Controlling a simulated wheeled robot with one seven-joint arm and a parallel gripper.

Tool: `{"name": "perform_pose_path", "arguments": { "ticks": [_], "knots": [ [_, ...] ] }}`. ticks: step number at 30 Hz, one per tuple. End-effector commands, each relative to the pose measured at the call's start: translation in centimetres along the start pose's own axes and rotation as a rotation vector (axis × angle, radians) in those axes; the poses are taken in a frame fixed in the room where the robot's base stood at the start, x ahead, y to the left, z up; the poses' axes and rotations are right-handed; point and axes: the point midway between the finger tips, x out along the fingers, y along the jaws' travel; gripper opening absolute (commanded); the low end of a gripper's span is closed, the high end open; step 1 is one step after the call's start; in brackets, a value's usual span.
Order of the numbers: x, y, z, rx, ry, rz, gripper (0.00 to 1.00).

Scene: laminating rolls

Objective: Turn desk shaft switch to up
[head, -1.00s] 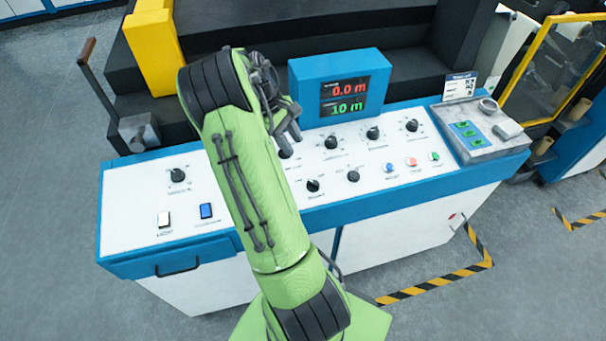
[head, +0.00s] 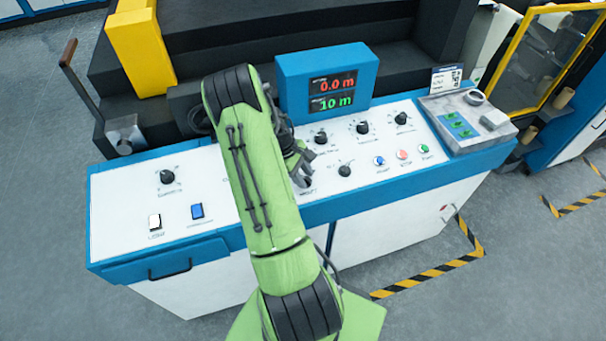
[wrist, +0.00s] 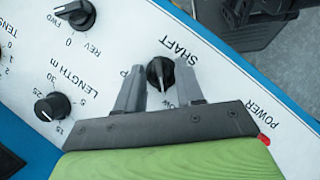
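The shaft switch (wrist: 160,73) is a black rotary knob on the white desk panel, labelled SHAFT, in the wrist view. Its pale pointer line seems to face the partly covered label at its lower side, where "OW" shows. A "P" shows to its left, partly covered by a finger. My gripper (wrist: 158,68) is open, with one grey finger left of the knob and one right of it. I see gaps between fingers and knob; how deep the fingertips reach is unclear. In the head view, my gripper (head: 300,176) covers the switch.
Other knobs (wrist: 52,106) (head: 344,170) and a row of push buttons (head: 402,155) surround the switch. A blue display box (head: 290,85) stands behind my gripper. A grey tray (head: 470,135) sits at the desk's right end.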

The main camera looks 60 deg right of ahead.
Motion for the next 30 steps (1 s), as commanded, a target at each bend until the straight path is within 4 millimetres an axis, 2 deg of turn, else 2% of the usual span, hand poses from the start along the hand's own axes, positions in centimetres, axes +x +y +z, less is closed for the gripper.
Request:
{"name": "perform_pose_path", "arguments": {
  "ticks": [2, 3, 10, 20, 30],
  "knots": [
    [-0.03, 0.0, -0.01, 0.0, 0.0, 0.0, 0.37],
    [-0.04, 0.0, -0.01, 0.0, 0.0, 0.0, 0.34],
    [-0.07, 0.0, -0.02, 0.0, 0.0, 0.0, 0.0],
    [-0.04, 0.12, -0.01, 0.042, 0.001, -0.022, 0.0],
    [0.08, 0.39, 0.0, 0.249, 0.002, -0.138, 0.0]
  ]
}}
